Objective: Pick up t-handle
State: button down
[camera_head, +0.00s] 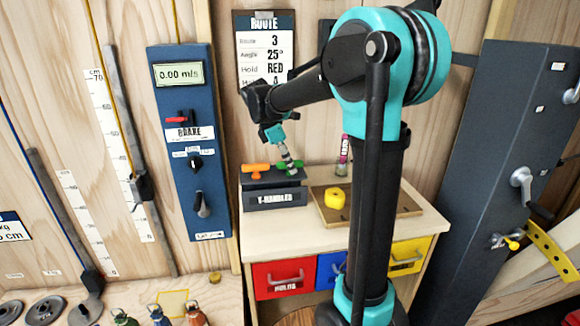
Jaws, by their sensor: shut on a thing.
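A dark holder labelled T-HANDLES (275,199) stands on the left of the wooden cabinet top. An orange t-handle (256,168) sits at its left side. A green t-handle (296,164) is at its right side. My gripper (288,160) reaches down from the upper left and is shut on the green t-handle, whose middle the fingers partly hide. I cannot tell whether the green t-handle still touches the holder.
A brown tray (398,207) with a yellow hold (335,198) lies right of the holder. A pink-and-green tube (343,150) stands behind it. A blue brake panel (192,160) is left, a dark cranked panel (500,190) right. My arm hides part of the cabinet.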

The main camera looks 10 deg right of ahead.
jog(key=shift+r, duration=0.1)
notch_tip(320, 180, up, 20)
dwell(0.5)
jog(key=c, duration=2.1)
grip_release()
grip_shut()
